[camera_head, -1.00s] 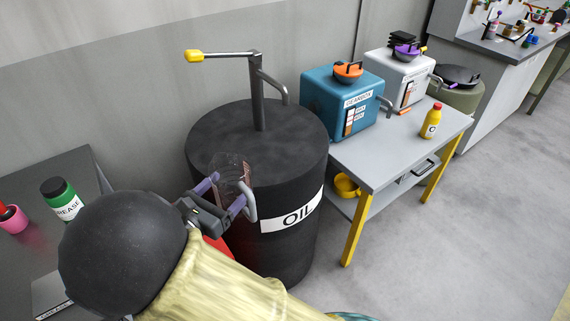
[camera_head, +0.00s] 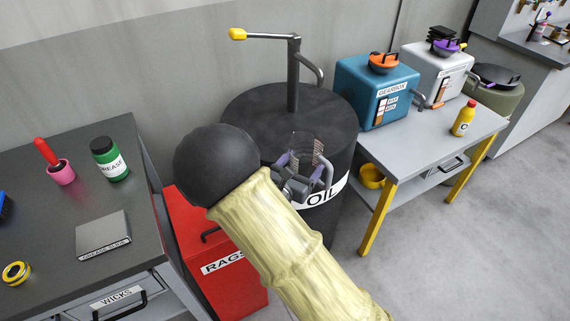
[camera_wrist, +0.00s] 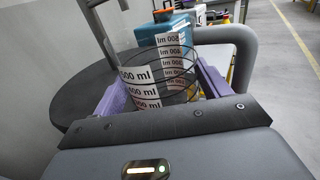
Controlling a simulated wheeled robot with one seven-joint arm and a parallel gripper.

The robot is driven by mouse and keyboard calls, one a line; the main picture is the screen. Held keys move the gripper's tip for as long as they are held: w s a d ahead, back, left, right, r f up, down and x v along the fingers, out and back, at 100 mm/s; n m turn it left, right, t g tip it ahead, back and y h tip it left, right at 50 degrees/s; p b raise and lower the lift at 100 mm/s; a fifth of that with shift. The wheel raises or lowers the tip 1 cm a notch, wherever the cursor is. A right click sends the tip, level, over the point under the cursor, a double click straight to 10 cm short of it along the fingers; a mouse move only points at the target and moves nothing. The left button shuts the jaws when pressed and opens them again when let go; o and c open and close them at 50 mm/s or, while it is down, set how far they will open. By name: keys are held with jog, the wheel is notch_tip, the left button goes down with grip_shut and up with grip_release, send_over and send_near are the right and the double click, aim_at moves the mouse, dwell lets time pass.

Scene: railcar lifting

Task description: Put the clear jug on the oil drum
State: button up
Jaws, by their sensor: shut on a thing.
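My gripper (camera_head: 304,165) is shut on the clear jug (camera_head: 302,148), a see-through vessel with printed volume marks. The jug also shows in the wrist view (camera_wrist: 165,72), upright between the purple fingers, with its grey handle (camera_wrist: 236,50) at the right. The oil drum (camera_head: 262,103) is black, with a white OIL label and a dark round top. In the head view the jug overlaps the front part of the drum top. I cannot tell whether its base touches the top. My arm hides part of the drum's front.
A pump pipe with a yellow-tipped crank (camera_head: 293,75) rises from the drum top. A red RAGS bin (camera_head: 222,280) stands left of the drum. A dark workbench (camera_head: 60,215) is at the left. A grey table (camera_head: 430,140) with a blue gearbox container (camera_head: 378,90) is at the right.

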jog(key=w+d+f+n+t+y, duration=0.1)
jog(key=w+d+f+n+y, duration=0.1)
jog(key=d+f, duration=1)
jog(key=shift+d+y, duration=0.5)
jog(key=shift+d, duration=0.6)
